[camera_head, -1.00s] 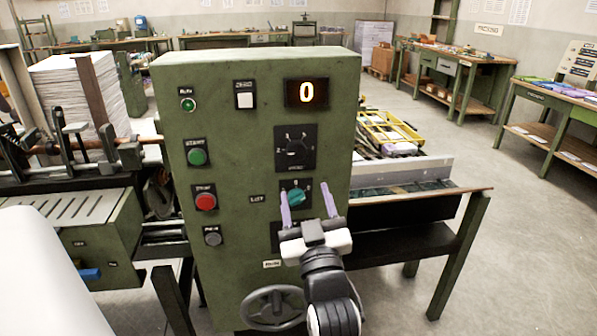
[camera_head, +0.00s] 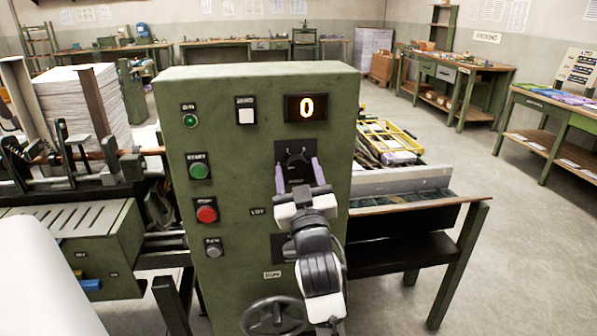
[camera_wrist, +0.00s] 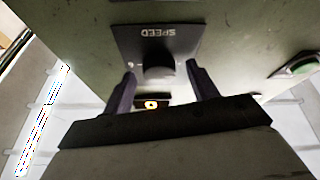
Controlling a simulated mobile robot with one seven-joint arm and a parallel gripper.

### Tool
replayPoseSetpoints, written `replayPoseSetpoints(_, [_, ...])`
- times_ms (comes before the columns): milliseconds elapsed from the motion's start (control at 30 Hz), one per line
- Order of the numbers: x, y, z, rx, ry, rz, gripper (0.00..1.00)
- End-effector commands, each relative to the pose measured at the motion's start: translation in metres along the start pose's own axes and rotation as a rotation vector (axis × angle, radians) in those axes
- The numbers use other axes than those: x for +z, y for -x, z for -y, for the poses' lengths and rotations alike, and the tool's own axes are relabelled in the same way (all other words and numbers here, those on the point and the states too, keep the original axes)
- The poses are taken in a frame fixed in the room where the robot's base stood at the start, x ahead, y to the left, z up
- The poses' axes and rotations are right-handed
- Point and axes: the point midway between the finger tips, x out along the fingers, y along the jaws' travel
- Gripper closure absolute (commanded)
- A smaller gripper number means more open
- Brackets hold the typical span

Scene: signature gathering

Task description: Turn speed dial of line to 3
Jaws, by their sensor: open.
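The speed dial (camera_head: 296,160) is a black knob on a black plate on the green control panel, below the display. In the wrist view the knob (camera_wrist: 159,71) sits under the upside-down word SPEED. My gripper (camera_head: 297,172) is open in front of the plate, one purple finger on each side of the knob. In the wrist view my gripper (camera_wrist: 161,80) shows the same, with visible gaps between fingers and knob. The display (camera_head: 306,107) reads 0. The dial's scale marks are too small or hidden to read.
The green cabinet (camera_head: 230,250) also carries a green START button (camera_head: 199,170), a red button (camera_head: 206,212) and a handwheel (camera_head: 273,316) low down. The lower teal dial is hidden behind my arm. A paper stack (camera_head: 88,95) stands at the left.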

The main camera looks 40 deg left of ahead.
Motion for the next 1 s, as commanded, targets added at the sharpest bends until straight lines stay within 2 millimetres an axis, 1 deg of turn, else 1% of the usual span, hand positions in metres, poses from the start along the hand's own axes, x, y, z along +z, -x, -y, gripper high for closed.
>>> replayPoseSetpoints(100, [0.0001,0.0003,0.0001,0.0,0.0,0.0,0.42])
replayPoseSetpoints(433, [0.0001,0.0005,0.0,0.0,0.0,0.0,0.85])
replayPoseSetpoints(467, [0.0,0.0005,0.0,0.0,0.0,0.0,0.86])
replayPoseSetpoints(767, [-0.0014,-0.0001,0.0009,0.016,-0.043,0.004,0.86])
replayPoseSetpoints(1000, [-0.003,-0.0007,0.003,0.068,-0.18,0.016,0.86])
